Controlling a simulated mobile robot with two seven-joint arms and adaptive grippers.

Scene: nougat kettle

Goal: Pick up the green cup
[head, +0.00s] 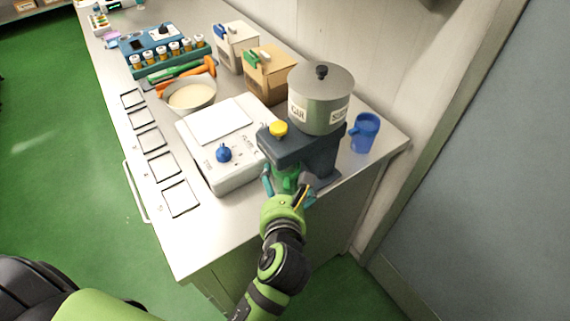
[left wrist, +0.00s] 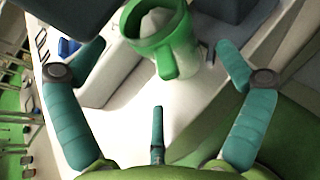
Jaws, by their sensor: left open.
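The green cup (left wrist: 160,32) stands upright under the kettle machine's dark body, with whitish contents or a pale inside showing. Its handle points toward my left gripper. In the head view the green cup (head: 287,178) is partly hidden behind that gripper. My left gripper (head: 289,189) is open in front of the cup. In the left wrist view the fingers of my left gripper (left wrist: 165,95) are spread wide, with the cup between and just beyond them, and nothing is held. My right gripper is not in view.
The kettle machine (head: 300,148) carries a metal pot (head: 321,97) above the cup. A blue cup (head: 364,132) stands to its right. A white scale (head: 238,170) with a blue knob (head: 224,152) is close on the left. The counter's front right edge is near.

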